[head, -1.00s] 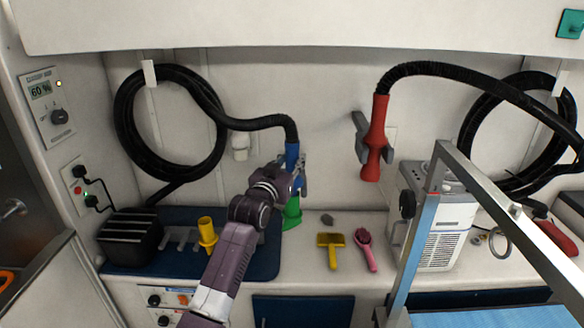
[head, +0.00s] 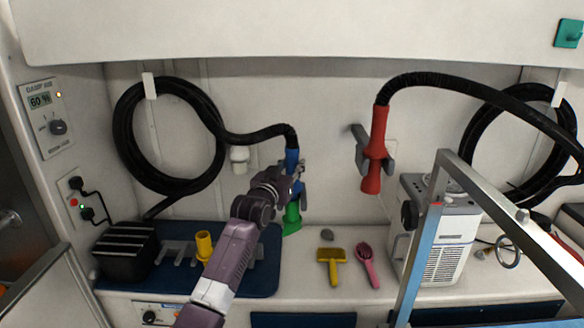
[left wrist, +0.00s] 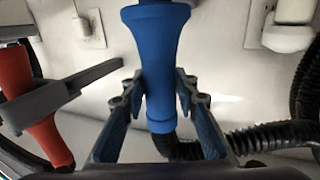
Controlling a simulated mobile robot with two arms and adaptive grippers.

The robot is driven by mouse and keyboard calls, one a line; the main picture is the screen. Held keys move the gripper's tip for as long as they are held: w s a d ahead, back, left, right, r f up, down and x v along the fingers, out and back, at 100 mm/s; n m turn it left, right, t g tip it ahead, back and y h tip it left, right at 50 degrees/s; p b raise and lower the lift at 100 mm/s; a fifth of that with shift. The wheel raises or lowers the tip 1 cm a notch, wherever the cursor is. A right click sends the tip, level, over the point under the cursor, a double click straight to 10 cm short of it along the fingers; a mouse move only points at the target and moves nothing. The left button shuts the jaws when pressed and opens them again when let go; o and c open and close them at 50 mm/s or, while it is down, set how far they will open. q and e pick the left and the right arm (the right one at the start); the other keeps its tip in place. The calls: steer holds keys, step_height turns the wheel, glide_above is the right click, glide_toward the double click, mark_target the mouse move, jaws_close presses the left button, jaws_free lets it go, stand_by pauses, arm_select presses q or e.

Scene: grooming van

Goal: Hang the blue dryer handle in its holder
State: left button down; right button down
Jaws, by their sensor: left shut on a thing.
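The blue dryer handle (head: 291,161) is upright in front of the back wall, with a black hose at its top and a green nozzle (head: 292,218) below. My left gripper (head: 297,172) is shut on it; the left wrist view shows the blue handle (left wrist: 158,70) between both fingers (left wrist: 160,105). A red dryer handle (head: 376,150) hangs in a grey forked holder (head: 358,135) to the right. A white wall fixture (head: 240,158) is left of the blue handle; I cannot tell whether it is the blue handle's holder. My right gripper is out of view.
The blue mat (head: 262,270) below bears a black box (head: 126,250) and a yellow nozzle (head: 204,247). A yellow brush (head: 331,262) and a pink brush (head: 368,265) lie on the counter. A metal frame (head: 480,190) and grey machine (head: 440,235) stand right.

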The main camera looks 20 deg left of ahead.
arm_select(q)
steer(key=shift+s+r+p, duration=0.15)
steer(key=shift+r+p, duration=0.1)
steer(key=shift+p, duration=0.15)
stand_by(0.3)
steer(key=shift+f, duration=0.25)
stand_by(0.4)
steer(key=shift+f, duration=0.4)
steer(key=c, duration=1.5)
jaws_free()
steer(key=shift+o, duration=0.7)
steer(key=shift+f+b, duration=0.3)
steer(key=o, duration=0.6)
steer(key=shift+c, duration=0.2)
steer(key=shift+r, duration=0.1)
